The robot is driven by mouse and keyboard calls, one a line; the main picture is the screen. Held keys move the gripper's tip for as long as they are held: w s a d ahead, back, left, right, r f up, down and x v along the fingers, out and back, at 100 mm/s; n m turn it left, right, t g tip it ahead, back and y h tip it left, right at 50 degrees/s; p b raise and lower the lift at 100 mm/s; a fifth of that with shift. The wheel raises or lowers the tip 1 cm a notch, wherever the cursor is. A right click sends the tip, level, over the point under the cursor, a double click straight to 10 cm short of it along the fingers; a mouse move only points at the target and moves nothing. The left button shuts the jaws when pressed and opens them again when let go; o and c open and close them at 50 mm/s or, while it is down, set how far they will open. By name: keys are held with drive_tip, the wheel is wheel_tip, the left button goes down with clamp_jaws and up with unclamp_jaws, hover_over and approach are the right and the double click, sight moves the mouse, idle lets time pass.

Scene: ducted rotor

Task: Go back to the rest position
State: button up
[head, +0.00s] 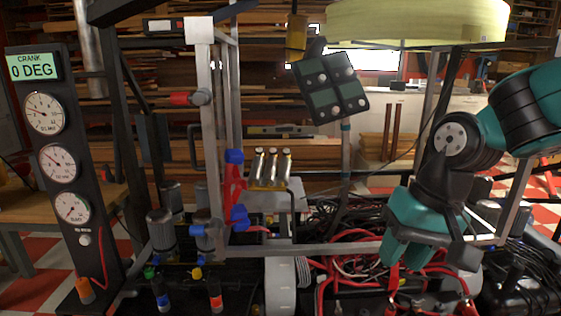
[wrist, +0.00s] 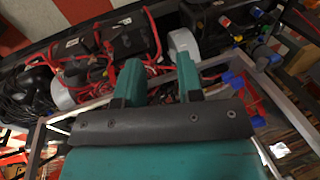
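My gripper (head: 402,258) is at the right in the head view, with its teal fingers pointing down over a bed of red and black cables (head: 350,250). In the wrist view my gripper (wrist: 159,75) shows two teal fingers spread apart. Nothing is seen between them, only cables and black boxes beyond. My arm comes in from the right edge, bent at a black joint. A grey metal frame (head: 340,249) has a bar running close to the fingers; I cannot tell whether they touch.
A gauge panel (head: 58,150) at the left reads "CRANK 0 DEG". A grey upright (head: 207,130) carries red and blue fittings. A dark panel with square pads (head: 331,88) hangs at upper centre, beside a pale yellow ring (head: 420,22). Black boxes (wrist: 128,37) sit among the cables.

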drive_tip(key=s+a+r+n+y, duration=0.1)
drive_tip(key=s+a+n, duration=0.2)
drive_tip(key=s+n, duration=0.75)
drive_tip(key=s+r+m+p, duration=0.3)
drive_tip(key=r+p, duration=1.8)
drive_tip(key=shift+s+r+g+p, duration=0.15)
drive_tip(key=shift+r+g+p, duration=0.15)
drive_tip(key=shift+r+p, duration=0.05)
drive_tip(key=shift+m, duration=0.25)
